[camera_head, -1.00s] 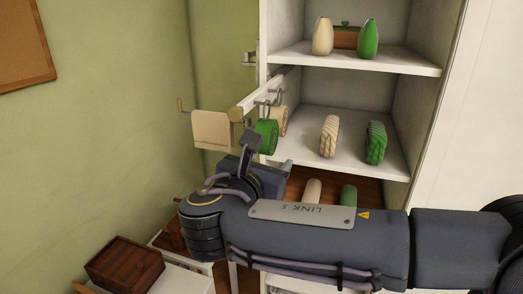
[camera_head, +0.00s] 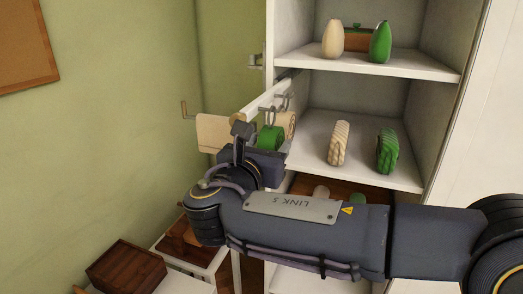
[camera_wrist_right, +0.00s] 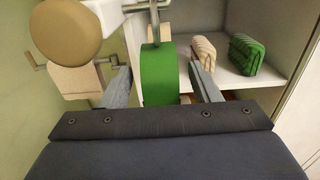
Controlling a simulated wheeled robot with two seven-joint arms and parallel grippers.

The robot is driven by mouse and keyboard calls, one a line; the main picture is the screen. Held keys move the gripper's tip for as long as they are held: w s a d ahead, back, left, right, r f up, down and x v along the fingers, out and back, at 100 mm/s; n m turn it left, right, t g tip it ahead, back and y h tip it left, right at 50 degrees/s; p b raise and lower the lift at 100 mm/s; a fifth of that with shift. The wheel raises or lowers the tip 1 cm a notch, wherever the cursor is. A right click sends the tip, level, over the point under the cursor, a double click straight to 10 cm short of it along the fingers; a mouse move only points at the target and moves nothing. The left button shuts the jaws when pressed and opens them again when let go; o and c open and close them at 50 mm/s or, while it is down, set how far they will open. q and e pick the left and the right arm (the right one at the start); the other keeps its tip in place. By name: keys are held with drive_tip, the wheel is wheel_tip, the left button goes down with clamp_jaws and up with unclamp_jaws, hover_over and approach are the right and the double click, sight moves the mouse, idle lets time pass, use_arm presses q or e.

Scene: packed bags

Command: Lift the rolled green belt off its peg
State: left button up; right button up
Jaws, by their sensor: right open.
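The rolled green belt (camera_head: 267,138) hangs by a metal hook from a peg on the rail (camera_head: 262,101). It also shows in the right wrist view (camera_wrist_right: 158,72), below its hook. My right gripper (camera_head: 262,143) is open, with one finger on each side of the belt. In the wrist view (camera_wrist_right: 153,78) a gap shows between the belt and each finger. The belt's lower end is hidden by the gripper body. My left gripper is not in view.
A beige roll (camera_head: 289,123) hangs just behind the green belt. A round wooden rail end (camera_wrist_right: 65,32) is close to the left finger in the wrist view. A cream bag (camera_head: 338,143) and a green bag (camera_head: 387,151) stand on the shelf to the right.

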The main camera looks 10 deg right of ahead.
sight(274, 131)
drive_tip(key=shift+x, duration=1.95)
drive_tip(key=c, duration=1.2)
drive_tip(key=shift+o, duration=0.2)
drive_tip(key=shift+r+p, duration=0.15)
drive_tip(key=shift+p, duration=0.2)
drive_tip(key=shift+r+p, duration=0.6)
drive_tip(key=shift+p, duration=0.05)
drive_tip(key=shift+r, duration=0.1)
drive_tip(key=shift+s, duration=0.1)
drive_tip(key=shift+s+d, duration=0.7)
drive_tip(key=shift+d, duration=0.35)
drive_tip(key=shift+s+d, duration=0.65)
drive_tip(key=shift+d, duration=0.35)
